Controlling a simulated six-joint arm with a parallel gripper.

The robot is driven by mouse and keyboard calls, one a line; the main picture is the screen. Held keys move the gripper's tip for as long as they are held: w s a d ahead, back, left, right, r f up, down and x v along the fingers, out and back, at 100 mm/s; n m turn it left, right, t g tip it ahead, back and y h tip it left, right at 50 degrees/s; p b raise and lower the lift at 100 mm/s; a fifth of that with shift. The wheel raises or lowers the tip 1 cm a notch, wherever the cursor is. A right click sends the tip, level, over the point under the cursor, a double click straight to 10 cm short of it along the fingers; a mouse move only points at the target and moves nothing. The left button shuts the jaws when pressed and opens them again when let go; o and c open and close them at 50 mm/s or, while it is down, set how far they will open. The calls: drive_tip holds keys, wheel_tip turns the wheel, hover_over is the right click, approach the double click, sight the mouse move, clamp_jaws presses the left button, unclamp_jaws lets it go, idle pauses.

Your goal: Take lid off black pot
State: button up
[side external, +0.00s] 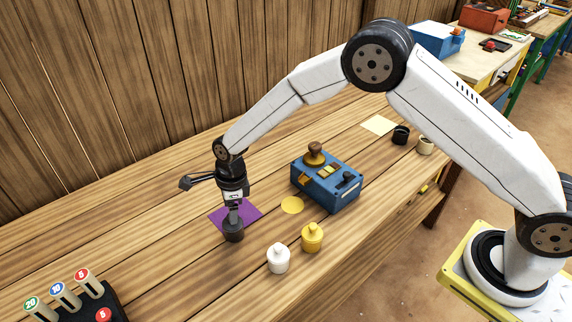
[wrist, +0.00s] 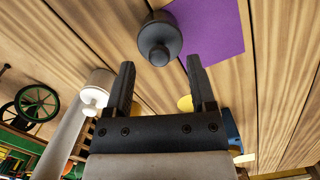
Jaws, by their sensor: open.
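The black pot (side external: 233,234) stands upright on the wooden table at the front edge of a purple square (side external: 250,212). In the wrist view, the black pot (wrist: 160,32) shows its lid (wrist: 157,52) on, with a round knob. My gripper (side external: 234,212) points down just above the pot, and its fingers hide the knob in the side view. In the wrist view, my gripper (wrist: 158,72) has its two fingers wide apart, with nothing between the tips. The knob appears roughly in line with the gap, beyond the tips. I cannot tell the exact height between them.
A white pot (side external: 278,259) and a yellow pot (side external: 312,238) stand to the right, near a flat yellow disc (side external: 292,205). A blue box (side external: 327,184) stands behind them. A weight rack (side external: 75,300) is at lower left. Free table lies left of the pot.

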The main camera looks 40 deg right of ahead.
drive_tip(key=shift+a+f, duration=0.2)
drive_tip(key=shift+f, duration=1.2)
clamp_jaws()
